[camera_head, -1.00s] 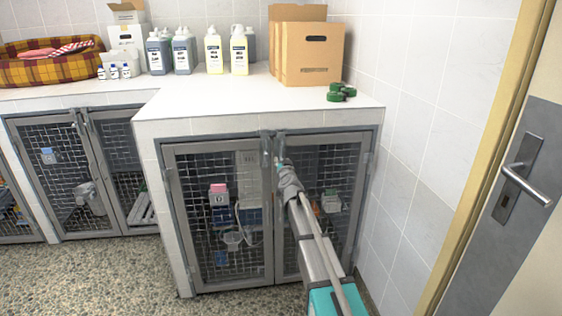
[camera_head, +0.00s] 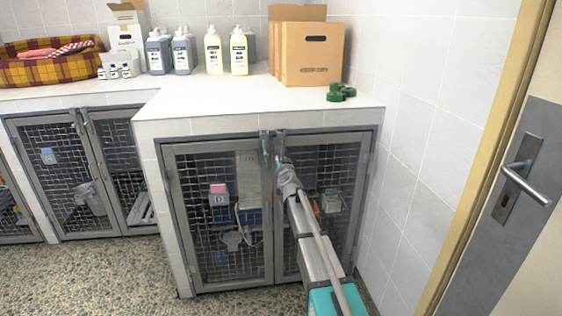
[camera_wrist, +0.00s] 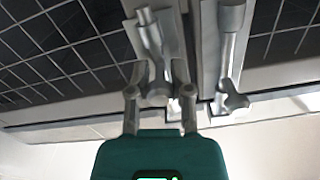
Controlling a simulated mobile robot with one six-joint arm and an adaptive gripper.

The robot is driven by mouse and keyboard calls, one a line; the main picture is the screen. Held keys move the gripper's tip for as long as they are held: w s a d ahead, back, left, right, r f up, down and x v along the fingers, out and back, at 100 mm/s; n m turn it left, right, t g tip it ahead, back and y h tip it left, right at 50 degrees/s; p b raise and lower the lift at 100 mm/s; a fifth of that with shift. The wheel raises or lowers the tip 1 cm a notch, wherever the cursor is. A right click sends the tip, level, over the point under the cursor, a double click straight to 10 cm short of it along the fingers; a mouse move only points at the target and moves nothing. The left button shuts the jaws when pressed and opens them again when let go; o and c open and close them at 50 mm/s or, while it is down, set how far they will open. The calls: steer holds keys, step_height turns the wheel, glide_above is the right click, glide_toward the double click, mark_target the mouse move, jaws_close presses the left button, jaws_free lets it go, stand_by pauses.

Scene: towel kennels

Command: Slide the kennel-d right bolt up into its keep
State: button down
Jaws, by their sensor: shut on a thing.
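Kennel D is the right-hand cabinet; a "D" tag (camera_head: 219,198) hangs on its left mesh door. Two grey metal bolts stand side by side where its doors meet, at the top. My gripper (camera_head: 281,165) is at the right bolt (camera_head: 281,145). The wrist view is upside down, with the counter at the bottom. There the fingers of my gripper (camera_wrist: 160,93) are shut on the handle of the right bolt (camera_wrist: 150,32), left in that picture. The left bolt (camera_wrist: 232,50) stands apart beside it, ungripped. The keep cannot be made out clearly.
The white counter (camera_head: 215,103) overhangs just above the bolts. Cardboard boxes (camera_head: 312,58), bottles and green rolls (camera_head: 340,92) stand on it. A tiled wall is close on the right, then a door with a handle (camera_head: 525,183). The speckled floor in front is clear.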

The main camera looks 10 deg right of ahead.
mark_target(281, 150)
step_height(281, 150, up, 4)
steer(key=p, duration=0.3)
steer(key=shift+f, duration=0.2)
steer(key=shift+w+f+p, duration=0.1)
steer(key=shift+w+p, duration=0.05)
steer(key=shift+p, duration=0.15)
steer(key=c, duration=0.9)
jaws_free()
steer(key=shift+c, duration=0.2)
steer(key=shift+o, duration=1.1)
steer(key=shift+s, duration=0.2)
